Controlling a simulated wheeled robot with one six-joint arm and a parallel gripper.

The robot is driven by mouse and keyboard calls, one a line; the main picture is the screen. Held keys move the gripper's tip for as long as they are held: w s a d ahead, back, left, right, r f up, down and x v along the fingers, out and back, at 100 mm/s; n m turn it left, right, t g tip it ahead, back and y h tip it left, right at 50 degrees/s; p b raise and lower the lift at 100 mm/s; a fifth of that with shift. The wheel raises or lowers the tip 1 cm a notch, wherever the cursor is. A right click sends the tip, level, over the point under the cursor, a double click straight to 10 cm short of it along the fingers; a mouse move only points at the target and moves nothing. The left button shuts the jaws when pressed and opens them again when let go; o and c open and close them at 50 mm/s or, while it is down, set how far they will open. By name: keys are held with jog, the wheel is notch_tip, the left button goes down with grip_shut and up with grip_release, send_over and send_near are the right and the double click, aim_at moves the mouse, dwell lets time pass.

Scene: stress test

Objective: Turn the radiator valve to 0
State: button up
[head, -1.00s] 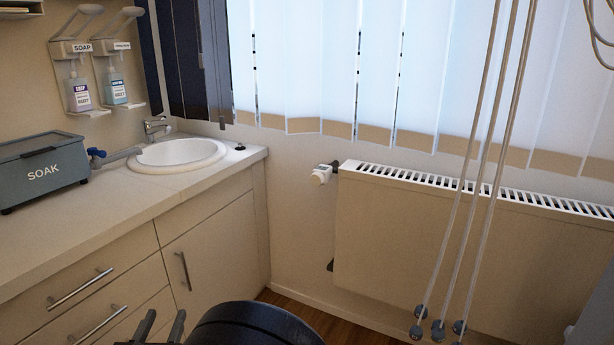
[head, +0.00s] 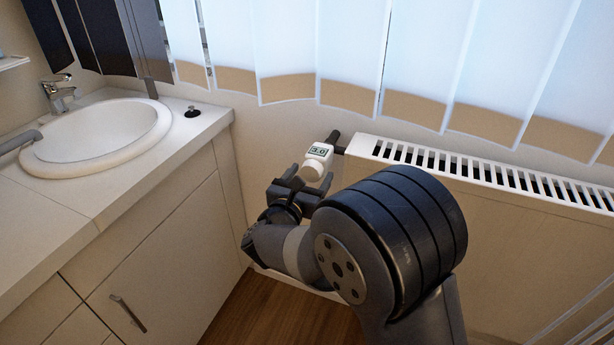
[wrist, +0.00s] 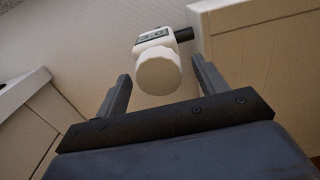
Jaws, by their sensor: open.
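The radiator valve (head: 318,160) is white with a small display that appears to read 3.0. It sits at the left end of the white radiator (head: 480,210), on a dark pipe fitting. In the wrist view the white faceted knob (wrist: 159,72) of the valve faces me. My gripper (head: 306,178) is open, just below and in front of the valve. In the wrist view its two fingers (wrist: 160,88) stand left and right of the knob, with a gap visible on each side. Whether the fingertips reach alongside the knob is hard to tell.
A counter with a white sink (head: 95,138) and a cabinet door (head: 165,270) stand to the left. Blind slats (head: 345,50) hang above the radiator. A wooden floor patch (head: 280,318) shows below my arm.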

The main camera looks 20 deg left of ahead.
jog(key=shift+s, duration=0.1)
jog(key=shift+c, duration=0.5)
jog(key=c, duration=0.9)
